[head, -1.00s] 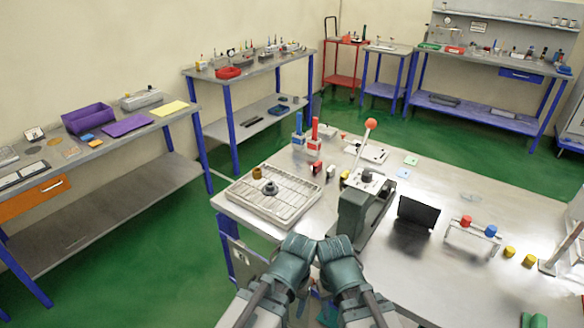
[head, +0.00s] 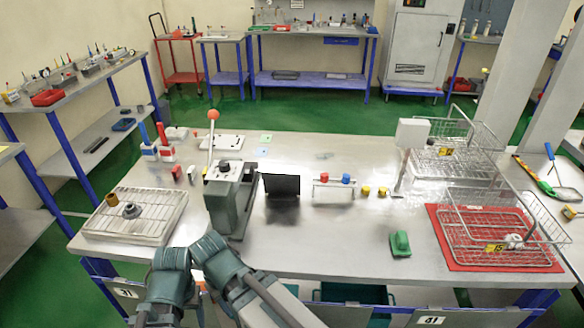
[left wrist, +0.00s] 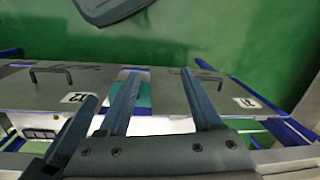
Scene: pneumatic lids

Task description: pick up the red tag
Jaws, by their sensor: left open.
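No thing that I can surely call the red tag shows. In the head view, a small red piece (head: 176,172) stands on the bench beside a red-and-white piece (head: 191,173), left of the lever press; they are too small to identify. My left gripper (left wrist: 161,88) shows in the left wrist view, its fingers apart with nothing between them, over the grey drawer fronts and green floor. In the head view my arm links come in low at the bench's front edge, apart from the red piece. My right gripper cannot be seen.
A lever press (head: 232,195) stands right of the small pieces, with a wire-grid tray (head: 135,225) at the left. Red and blue upright handles (head: 161,132) stand behind. Wire baskets (head: 490,235) and a red mat (head: 447,262) fill the right.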

